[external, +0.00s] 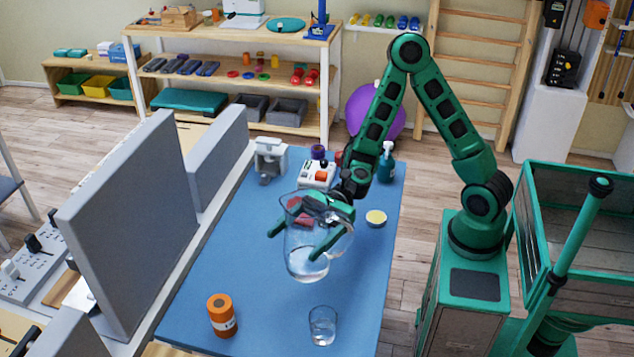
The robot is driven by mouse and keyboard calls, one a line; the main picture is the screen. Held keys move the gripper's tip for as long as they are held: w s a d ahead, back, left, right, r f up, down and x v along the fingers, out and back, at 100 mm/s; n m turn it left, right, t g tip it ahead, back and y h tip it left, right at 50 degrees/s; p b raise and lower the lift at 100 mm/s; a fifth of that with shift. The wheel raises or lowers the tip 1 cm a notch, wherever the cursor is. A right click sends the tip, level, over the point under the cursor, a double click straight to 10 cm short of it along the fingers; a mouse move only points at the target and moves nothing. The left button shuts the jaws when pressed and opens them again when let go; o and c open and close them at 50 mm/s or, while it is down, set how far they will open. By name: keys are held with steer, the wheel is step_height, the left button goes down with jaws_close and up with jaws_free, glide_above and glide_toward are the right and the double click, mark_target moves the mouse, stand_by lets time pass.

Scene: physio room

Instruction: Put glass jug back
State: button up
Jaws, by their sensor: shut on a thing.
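The glass jug (304,258) is clear and seems to have some water in its lower part. It is over the middle of the blue table (227,270). My gripper (297,242) is shut on the jug, its green fingers reaching along the jug's sides from above right. The jug looks roughly upright. I cannot tell whether its base touches the table or hangs just above it. A clear drinking glass (322,326) stands on the table in front of the jug.
An orange jar (221,315) stands front left. A yellow-topped round tin (376,218), a teal pump bottle (386,162), a white-and-red device (318,174) and a white device (269,160) stand further back. Grey panels (130,222) border the left. The table's left middle is clear.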

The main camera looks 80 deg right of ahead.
steer(key=w+d+f, duration=0.7)
steer(key=f, duration=0.3)
steer(key=shift+w, duration=0.2)
stand_by(0.4)
steer(key=o, duration=1.9)
steer(key=shift+f, duration=0.15)
steer(key=shift+o, duration=0.2)
steer(key=v, duration=0.7)
steer(key=shift+d, duration=0.3)
steer(key=shift+s, duration=0.1)
